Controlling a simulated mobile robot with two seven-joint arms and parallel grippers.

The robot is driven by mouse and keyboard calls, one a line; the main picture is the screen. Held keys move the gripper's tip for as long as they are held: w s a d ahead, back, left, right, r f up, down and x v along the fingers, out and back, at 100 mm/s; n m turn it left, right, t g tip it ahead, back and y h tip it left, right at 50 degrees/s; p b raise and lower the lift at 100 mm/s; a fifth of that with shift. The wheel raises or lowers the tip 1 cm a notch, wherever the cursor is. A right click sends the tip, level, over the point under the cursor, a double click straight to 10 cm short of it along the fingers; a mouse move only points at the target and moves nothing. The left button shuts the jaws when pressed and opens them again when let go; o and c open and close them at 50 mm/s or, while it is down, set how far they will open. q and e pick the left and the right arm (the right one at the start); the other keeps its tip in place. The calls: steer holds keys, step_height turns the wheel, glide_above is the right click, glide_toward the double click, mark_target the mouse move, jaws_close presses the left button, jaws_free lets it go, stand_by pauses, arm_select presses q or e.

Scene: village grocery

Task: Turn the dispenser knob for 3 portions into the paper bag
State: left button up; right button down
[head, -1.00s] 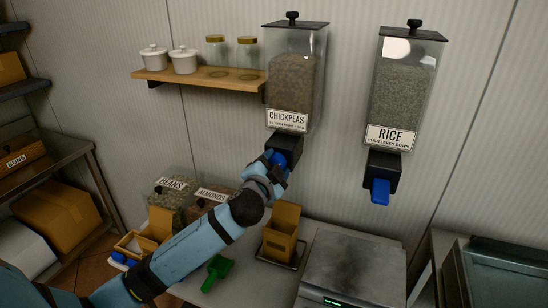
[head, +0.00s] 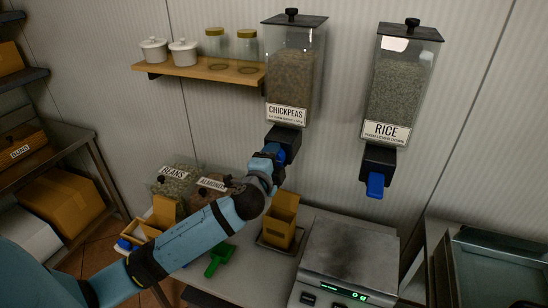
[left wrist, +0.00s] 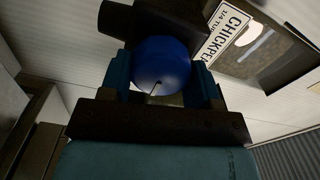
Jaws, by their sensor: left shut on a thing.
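The chickpeas dispenser (head: 293,80) hangs on the wall, with a label and a dark outlet block at its bottom. Its round blue knob (left wrist: 161,64) sits between the two fingers of my left gripper (left wrist: 163,88) in the left wrist view. My left gripper is shut on the knob; in the head view the gripper (head: 268,160) partly covers it. An open brown paper bag (head: 281,222) stands upright on a small dark tray below the dispenser. Whether anything is inside the bag cannot be seen. My right gripper is not in view.
A rice dispenser (head: 397,90) with a blue lever (head: 375,185) hangs to the right. A scale (head: 349,255) showing 0 g stands beside the bag. A green scoop (head: 218,260) lies on the counter near bins of beans (head: 174,186) and almonds. A shelf (head: 205,76) holds jars.

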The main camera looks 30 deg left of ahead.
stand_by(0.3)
arm_select(q)
steer(key=o, duration=0.9)
steer(key=b+v, duration=0.3)
steer(key=v, duration=1.1)
steer(key=shift+a, duration=0.1)
steer(key=shift+w, duration=0.1)
